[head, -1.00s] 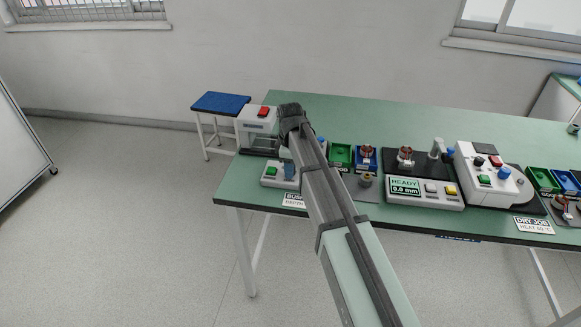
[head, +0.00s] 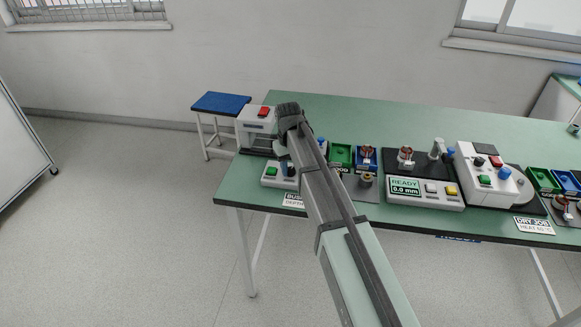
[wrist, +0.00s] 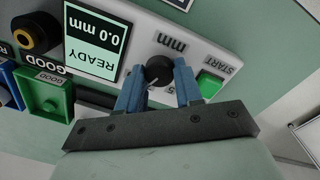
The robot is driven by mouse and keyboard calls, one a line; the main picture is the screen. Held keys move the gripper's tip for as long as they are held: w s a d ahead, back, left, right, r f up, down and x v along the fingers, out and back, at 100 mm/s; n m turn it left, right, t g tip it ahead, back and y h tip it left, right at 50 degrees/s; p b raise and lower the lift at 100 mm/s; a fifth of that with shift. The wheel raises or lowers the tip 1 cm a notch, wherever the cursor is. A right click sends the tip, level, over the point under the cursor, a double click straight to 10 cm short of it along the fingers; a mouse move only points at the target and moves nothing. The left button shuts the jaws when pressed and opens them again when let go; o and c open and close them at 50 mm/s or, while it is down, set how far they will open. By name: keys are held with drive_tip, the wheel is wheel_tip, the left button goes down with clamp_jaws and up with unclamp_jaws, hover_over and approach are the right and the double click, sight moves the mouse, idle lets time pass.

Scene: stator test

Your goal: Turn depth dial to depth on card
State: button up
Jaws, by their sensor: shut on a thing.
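The depth dial (wrist: 158,70) is a small black knob with a white mark, on a white control panel (wrist: 205,55) labelled mm. My gripper (wrist: 159,82) has its blue fingers shut on the dial, one on each side. The mark points towards the lower left in the wrist view; part of the scale is hidden by the fingers, with a 5 showing beside them. The panel's display (wrist: 95,42) reads READY 0.0 mm. In the head view my gripper (head: 283,155) is over the left panel. The card (head: 294,200) at the table's front edge shows DEPTH, but its value is hidden by my arm.
A green START button (wrist: 210,84) sits close beside the fingers. A white press-like machine (head: 256,122) with a red button stands behind the panel. Green (head: 340,155) and blue trays stand to the right, then a second panel (head: 425,192) reading READY 0.0 mm.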

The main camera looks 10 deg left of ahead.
sight(289, 169)
drive_tip(key=shift+m, duration=2.2)
drive_tip(key=o, duration=1)
drive_tip(key=shift+o, duration=0.2)
drive_tip(key=shift+r, duration=0.1)
wheel_tip(289, 169, up, 14)
drive_tip(key=shift+a, duration=0.25)
drive_tip(key=shift+f, duration=0.2)
